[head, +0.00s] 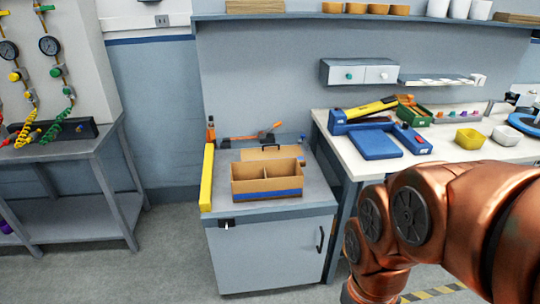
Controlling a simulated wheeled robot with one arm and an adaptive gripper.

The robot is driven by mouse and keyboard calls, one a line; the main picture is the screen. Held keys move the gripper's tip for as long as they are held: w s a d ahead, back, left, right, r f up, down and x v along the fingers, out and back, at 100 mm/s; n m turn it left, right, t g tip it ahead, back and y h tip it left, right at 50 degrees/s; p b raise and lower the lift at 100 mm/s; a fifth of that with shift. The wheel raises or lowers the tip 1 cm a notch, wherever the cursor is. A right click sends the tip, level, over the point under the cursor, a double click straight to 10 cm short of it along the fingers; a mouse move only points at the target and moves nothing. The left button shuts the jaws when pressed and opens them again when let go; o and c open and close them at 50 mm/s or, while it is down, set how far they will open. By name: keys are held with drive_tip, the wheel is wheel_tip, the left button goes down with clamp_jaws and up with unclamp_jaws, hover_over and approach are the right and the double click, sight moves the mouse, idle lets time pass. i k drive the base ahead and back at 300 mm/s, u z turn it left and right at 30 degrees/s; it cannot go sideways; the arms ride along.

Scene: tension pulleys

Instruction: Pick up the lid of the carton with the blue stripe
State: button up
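The brown cardboard carton (266,184) stands on the grey cabinet left of the long workbench. A blue stripe (270,195) runs low along its front. The carton is open at the top, and a divider splits its inside. A flat cardboard piece (256,154), which looks like the lid, shows just behind the carton, with a small dark mark near its top edge. The carton's back wall hides its lower part, and I cannot tell whether it touches the carton. My copper arm enters at the lower right, but my gripper is out of view.
A yellow bar (207,178) edges the cabinet top (222,206) at left. An orange-and-black tool (262,133) lies behind the carton. The workbench at right holds a blue device (376,143) and several bins. A gauge table (65,149) stands at left, with open floor between.

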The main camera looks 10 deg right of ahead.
sight(279, 152)
drive_tip(key=z, duration=0.5)
drive_tip(key=k, duration=0.55)
drive_tip(key=z, duration=0.7)
drive_tip(key=i, duration=1)
drive_tip(key=u, duration=0.85)
drive_tip(key=i, duration=1.2)
drive_tip(key=u, duration=1.4)
drive_tip(key=i, duration=0.3)
drive_tip(key=u, duration=0.2)
